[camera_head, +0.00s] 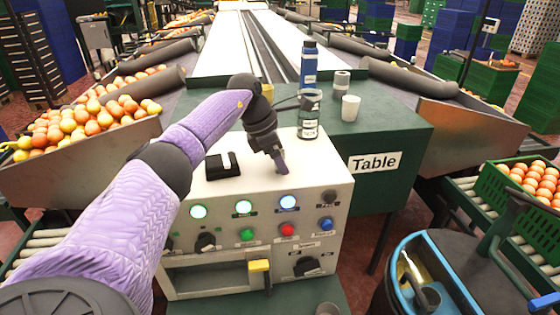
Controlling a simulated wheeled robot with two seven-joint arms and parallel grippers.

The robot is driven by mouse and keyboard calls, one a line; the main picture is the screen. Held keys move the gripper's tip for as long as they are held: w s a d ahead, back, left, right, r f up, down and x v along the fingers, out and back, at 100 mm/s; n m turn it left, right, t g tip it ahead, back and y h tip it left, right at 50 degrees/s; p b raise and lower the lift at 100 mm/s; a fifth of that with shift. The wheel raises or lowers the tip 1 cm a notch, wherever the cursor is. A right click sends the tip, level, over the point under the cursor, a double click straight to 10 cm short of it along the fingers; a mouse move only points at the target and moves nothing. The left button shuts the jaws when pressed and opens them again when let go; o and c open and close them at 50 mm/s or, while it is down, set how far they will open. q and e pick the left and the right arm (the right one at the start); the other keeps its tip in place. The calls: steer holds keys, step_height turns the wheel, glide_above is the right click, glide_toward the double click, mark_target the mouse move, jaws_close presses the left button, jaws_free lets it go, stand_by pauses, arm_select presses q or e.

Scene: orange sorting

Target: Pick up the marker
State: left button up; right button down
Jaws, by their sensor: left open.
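My left arm comes in from the left, and its dark left gripper (281,164) points down over the top of the white control box (320,170). The jaws are open, though the gap is hard to see from here. I cannot make out a marker for certain. A flat black item with a white strip (222,166) lies on the box top, left of the gripper. My right gripper is not in view.
A blue bottle (309,66), a white cup (350,108) and a grey-white container (341,84) stand on the green table (395,125). Lit buttons and knobs cover the box front. Orange bins flank both sides.

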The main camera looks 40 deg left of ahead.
arm_select(q)
jaws_close()
